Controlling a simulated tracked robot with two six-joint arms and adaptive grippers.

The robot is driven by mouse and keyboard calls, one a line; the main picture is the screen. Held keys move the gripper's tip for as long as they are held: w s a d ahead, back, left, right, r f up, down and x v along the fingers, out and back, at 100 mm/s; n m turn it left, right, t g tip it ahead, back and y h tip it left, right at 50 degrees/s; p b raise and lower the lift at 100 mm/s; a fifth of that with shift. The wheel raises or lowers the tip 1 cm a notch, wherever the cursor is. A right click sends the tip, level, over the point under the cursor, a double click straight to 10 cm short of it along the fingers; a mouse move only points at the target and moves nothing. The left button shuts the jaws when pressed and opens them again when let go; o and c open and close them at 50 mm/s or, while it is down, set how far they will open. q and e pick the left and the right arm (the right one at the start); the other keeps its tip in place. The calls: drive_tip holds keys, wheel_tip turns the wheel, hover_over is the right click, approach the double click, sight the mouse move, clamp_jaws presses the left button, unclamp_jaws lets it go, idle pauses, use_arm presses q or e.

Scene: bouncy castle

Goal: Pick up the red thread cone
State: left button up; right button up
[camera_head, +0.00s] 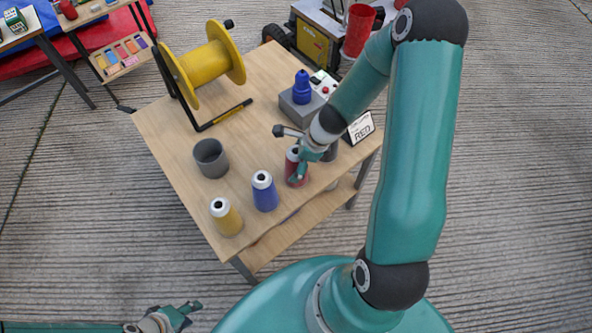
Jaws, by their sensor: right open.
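The red thread cone (291,168) stands upright near the right front edge of the wooden table, with a pale top. My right gripper (301,165) is at the cone, reaching down from above right. It is open, and its teal finger overlaps the cone's right side. I cannot tell whether it touches the cone. Part of the cone is hidden behind this gripper. My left gripper (184,315) is low at the bottom left, off the table and far from the cone. Its finger opening is not clear from this angle.
A blue cone (265,194) and a yellow cone (226,217) stand left of the red one. A grey cup (210,158), yellow spool (207,63), blue object on a grey block (301,88) and RED sign (359,128) are also on the wooden table (165,127).

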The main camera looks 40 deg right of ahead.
drive_tip(key=shift+c, duration=0.2)
drive_tip(key=c, duration=1.4)
drive_tip(key=shift+c, duration=0.2)
